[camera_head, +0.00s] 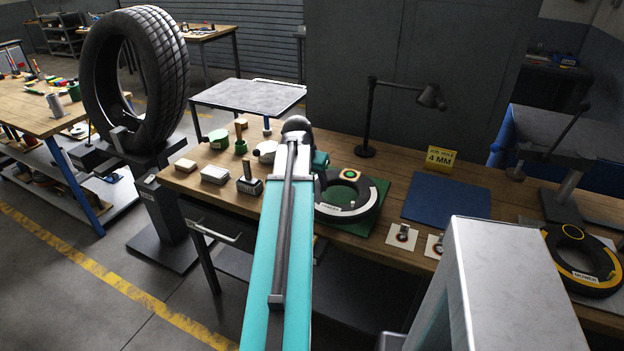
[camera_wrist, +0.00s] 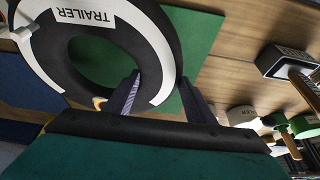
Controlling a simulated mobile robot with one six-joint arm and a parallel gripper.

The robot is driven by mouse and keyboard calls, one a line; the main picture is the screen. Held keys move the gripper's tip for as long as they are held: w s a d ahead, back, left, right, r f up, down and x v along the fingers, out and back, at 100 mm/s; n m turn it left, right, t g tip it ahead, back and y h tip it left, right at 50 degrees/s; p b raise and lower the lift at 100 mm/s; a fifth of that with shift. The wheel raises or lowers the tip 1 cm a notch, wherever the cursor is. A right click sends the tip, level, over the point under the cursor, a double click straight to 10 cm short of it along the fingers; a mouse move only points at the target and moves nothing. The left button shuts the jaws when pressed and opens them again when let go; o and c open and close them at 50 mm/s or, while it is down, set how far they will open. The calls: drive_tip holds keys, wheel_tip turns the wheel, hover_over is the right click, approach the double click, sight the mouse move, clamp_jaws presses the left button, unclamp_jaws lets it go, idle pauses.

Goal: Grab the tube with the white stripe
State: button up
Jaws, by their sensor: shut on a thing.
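The black ring-shaped tube with the white stripe (camera_head: 367,200) lies on a green mat (camera_head: 379,224) on the workbench, partly hidden by my arm in the head view. In the wrist view this tube (camera_wrist: 166,32) carries a white band and a label reading TRAILER. My gripper (camera_wrist: 159,79) is shut on its side, one finger inside the ring's hole and the other outside over the mat. The fingertips are hidden from the head view by my arm. I cannot tell whether the tube is lifted off the mat.
Another black tube with a yellow stripe (camera_head: 583,277) lies at the bench's right. A desk lamp (camera_head: 366,120) stands behind, with a yellow 4 MM sign (camera_head: 441,158) and blue mat (camera_head: 447,199) beside it. Several tools, including a dark block with a handle (camera_head: 249,183), crowd the left.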

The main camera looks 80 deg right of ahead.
drive_tip(key=a, duration=0.2)
drive_tip(key=s+a+b, duration=0.1)
drive_tip(key=a, duration=0.3)
drive_tip(key=shift+s+a+r, duration=0.25)
drive_tip(key=shift+s+a, duration=0.05)
drive_tip(key=shift+a, duration=0.05)
drive_tip(key=shift+f+b, duration=0.15)
drive_tip(key=shift+b, duration=0.6)
drive_tip(key=shift+a+b, duration=0.35)
drive_tip(key=shift+b, duration=0.4)
drive_tip(key=shift+s+a+r+b, duration=0.15)
drive_tip(key=shift+a+b, duration=0.2)
drive_tip(key=shift+b, duration=0.2)
drive_tip(key=shift+s+a+r+b, duration=0.1)
drive_tip(key=shift+a+b, duration=0.25)
drive_tip(key=shift+b, duration=0.2)
drive_tip(key=shift+r, duration=0.1)
drive_tip(key=shift+w, duration=0.15)
